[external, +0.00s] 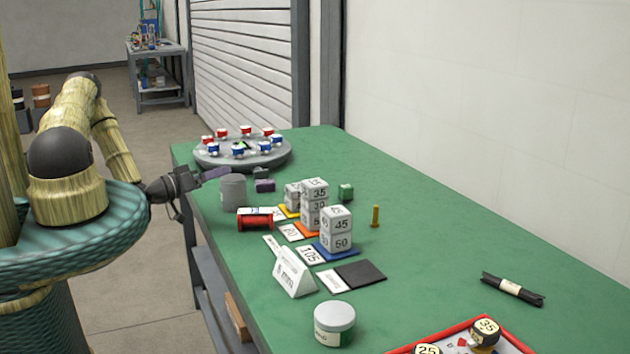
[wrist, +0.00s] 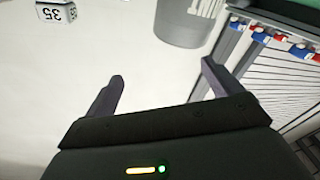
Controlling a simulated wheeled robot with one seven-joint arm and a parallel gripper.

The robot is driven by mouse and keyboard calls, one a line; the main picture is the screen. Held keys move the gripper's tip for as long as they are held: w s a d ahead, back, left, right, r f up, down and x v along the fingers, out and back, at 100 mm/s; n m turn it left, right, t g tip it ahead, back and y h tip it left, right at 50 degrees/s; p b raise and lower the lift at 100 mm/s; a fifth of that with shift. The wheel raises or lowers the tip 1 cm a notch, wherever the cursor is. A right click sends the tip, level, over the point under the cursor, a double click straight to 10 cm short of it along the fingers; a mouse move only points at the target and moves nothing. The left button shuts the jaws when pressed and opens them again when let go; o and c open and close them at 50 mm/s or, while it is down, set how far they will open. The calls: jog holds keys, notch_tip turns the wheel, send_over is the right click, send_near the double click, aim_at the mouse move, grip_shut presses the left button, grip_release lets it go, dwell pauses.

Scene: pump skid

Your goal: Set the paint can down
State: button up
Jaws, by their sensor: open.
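A plain grey can (external: 233,193), which I take to be the paint can, stands upright on the green table near its left edge. My gripper (external: 217,174) is beside it, at the table's left edge; one purplish finger shows behind the can's upper left. In the wrist view, my gripper (wrist: 162,70) has its two fingers spread with nothing between them. A grey can (wrist: 188,22) shows beyond the fingertips, apart from them and cut off by the top edge. Whether a finger touches the can is unclear in the external view.
A red spool (external: 255,220) lies just in front of the can. Stacked number blocks (external: 314,205) stand to its right. A round grey turntable (external: 243,155) with red and blue pieces is behind. A lidded jar (external: 334,324) stands nearer. The table's right side is mostly clear.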

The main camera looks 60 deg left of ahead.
aim_at(216, 193)
jog(key=f+n+b, duration=0.2)
jog(key=n+b, duration=0.2)
jog(key=n, duration=0.5)
jog(key=a+f+n+b, duration=0.1)
jog(key=n+b, duration=0.3)
jog(key=n, duration=0.6)
jog(key=f+n+b, duration=0.2)
jog(key=n+b, duration=0.2)
jog(key=n, duration=0.6)
jog(key=shift+w+a+f+g, duration=0.2)
jog(key=shift+a+f+g, duration=0.1)
jog(key=shift+f, duration=0.1)
jog(key=shift+a+f+n+b, duration=0.1)
jog(key=shift+f+n+b, duration=0.3)
jog(key=shift+n+b, duration=0.6)
jog(key=shift+p, duration=0.3)
jog(key=shift+r, duration=0.1)
jog(key=shift+w+a, duration=0.15)
jog(key=shift+w, duration=0.4)
jog(key=shift+w, duration=0.1)
